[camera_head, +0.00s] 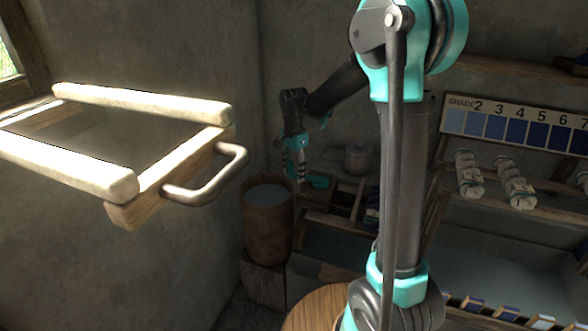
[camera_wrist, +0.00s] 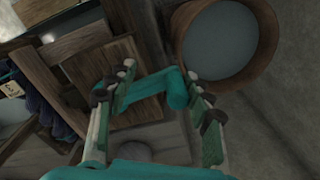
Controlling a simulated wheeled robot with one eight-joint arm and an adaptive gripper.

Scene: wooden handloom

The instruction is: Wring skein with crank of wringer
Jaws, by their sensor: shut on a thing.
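My gripper (camera_head: 302,172) points down in the head view, beside a wooden bucket. In the wrist view its two fingers (camera_wrist: 162,76) stand either side of a bent teal bar with a thick rounded end (camera_wrist: 178,92), which looks like the wringer's crank. My gripper is shut on this bar, though the exact contact is hard to see. I cannot make out a skein at the crank.
The bucket (camera_head: 268,196) holds greyish liquid and stands on a block (camera_head: 263,283). A wooden frame with pale rails (camera_head: 145,106) and a metal handle (camera_head: 208,178) juts in at left. White skeins (camera_head: 468,175) lie on a rack at right, under a shade chart (camera_head: 515,124).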

